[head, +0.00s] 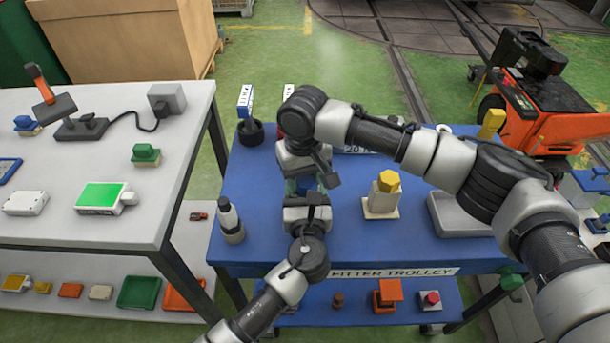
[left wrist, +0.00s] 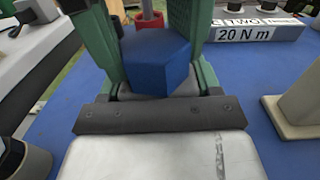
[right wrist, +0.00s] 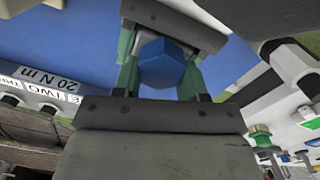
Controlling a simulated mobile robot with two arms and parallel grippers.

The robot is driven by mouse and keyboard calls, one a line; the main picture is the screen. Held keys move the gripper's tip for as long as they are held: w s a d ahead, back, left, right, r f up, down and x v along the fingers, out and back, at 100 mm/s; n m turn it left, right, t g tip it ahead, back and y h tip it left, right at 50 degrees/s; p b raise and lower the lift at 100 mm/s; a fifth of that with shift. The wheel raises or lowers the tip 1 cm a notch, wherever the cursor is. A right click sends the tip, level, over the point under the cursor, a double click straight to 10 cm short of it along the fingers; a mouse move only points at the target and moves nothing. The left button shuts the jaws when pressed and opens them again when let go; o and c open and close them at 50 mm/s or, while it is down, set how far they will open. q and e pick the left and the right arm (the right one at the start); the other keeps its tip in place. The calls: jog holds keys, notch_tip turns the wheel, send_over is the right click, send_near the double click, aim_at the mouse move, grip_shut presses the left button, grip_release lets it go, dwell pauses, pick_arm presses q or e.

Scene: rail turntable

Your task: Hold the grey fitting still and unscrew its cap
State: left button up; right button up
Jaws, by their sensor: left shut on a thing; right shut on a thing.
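A blue hexagonal piece (left wrist: 157,60) sits between the green fingers of my left gripper (head: 303,190) in the left wrist view. It also shows between the green fingers of my right gripper (head: 304,179) in the right wrist view (right wrist: 161,64). The two grippers face each other closely over the blue trolley, and both are shut. Their jaws and my right arm hide most of what they hold in the head view. I cannot make out a grey body or where it meets the blue piece.
A pale block with a yellow hexagonal top (head: 385,193) stands just right of the grippers on the blue trolley (head: 345,235). A grey bottle-like part (head: 231,222) stands at the left edge. A torque label block (left wrist: 255,32) lies behind. A white bench (head: 150,210) adjoins on the left.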

jog(key=shift+n, duration=1.2)
jog(key=n, duration=0.2)
jog(key=shift+s+a+n, duration=0.15)
jog(key=shift+n, duration=0.25)
jog(key=shift+c, duration=0.3)
jog(key=shift+s+n, duration=0.1)
jog(key=shift+n, duration=1)
jog(key=shift+c, duration=0.8)
jog(key=shift+s+a+f+n, duration=0.1)
jog(key=shift+n, duration=0.4)
jog(key=shift+s+n, duration=0.15)
jog(key=shift+n, duration=0.75)
jog(key=n, duration=0.4)
jog(key=shift+s+a+f, duration=0.1)
jog(key=shift+s, duration=0.2)
